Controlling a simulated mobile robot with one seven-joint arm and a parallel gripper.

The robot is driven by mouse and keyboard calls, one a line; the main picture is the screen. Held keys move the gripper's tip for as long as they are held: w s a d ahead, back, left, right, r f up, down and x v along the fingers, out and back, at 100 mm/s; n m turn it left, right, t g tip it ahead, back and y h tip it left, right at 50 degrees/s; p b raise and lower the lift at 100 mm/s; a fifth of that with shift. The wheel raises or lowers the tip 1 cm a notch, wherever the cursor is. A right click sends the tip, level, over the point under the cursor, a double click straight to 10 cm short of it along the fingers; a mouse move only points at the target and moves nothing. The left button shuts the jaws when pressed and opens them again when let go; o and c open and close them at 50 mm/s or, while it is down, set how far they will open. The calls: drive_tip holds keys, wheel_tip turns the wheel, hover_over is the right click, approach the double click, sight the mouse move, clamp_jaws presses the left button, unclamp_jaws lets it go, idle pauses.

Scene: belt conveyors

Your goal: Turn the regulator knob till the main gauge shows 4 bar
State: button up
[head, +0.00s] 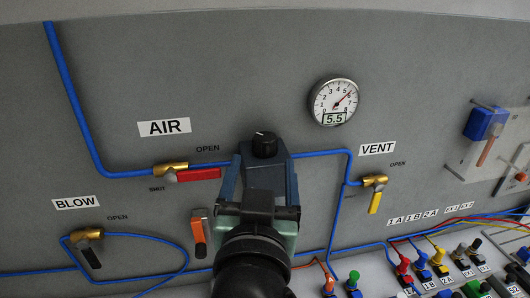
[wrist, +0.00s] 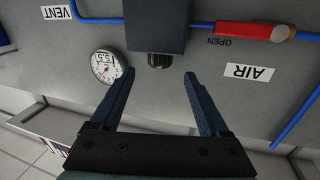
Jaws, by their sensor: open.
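The main gauge (head: 334,102) is a round white dial on the grey panel; its digital readout shows 5.5 and its needle points to the upper right. It also shows in the wrist view (wrist: 107,67), upside down. The black regulator knob (head: 265,144) sits on the dark regulator body (wrist: 155,25). In the wrist view the knob (wrist: 160,60) lies between the lines of the two fingers, just beyond their tips. My gripper (wrist: 159,73) is open and empty, with no finger seen touching the knob. In the head view my gripper (head: 264,162) hides most of the regulator body.
Left of the knob is the AIR valve with a red lever (head: 198,175); right is the VENT valve with a yellow lever (head: 375,201). An orange lever (head: 199,232) is close beside my gripper's left. The BLOW valve (head: 87,237) is lower left. Coloured plugs (head: 420,262) crowd the lower right.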

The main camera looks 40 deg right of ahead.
sight(265, 147)
drive_tip(key=p+x, duration=0.2)
drive_tip(key=x, duration=0.6)
clamp_jaws()
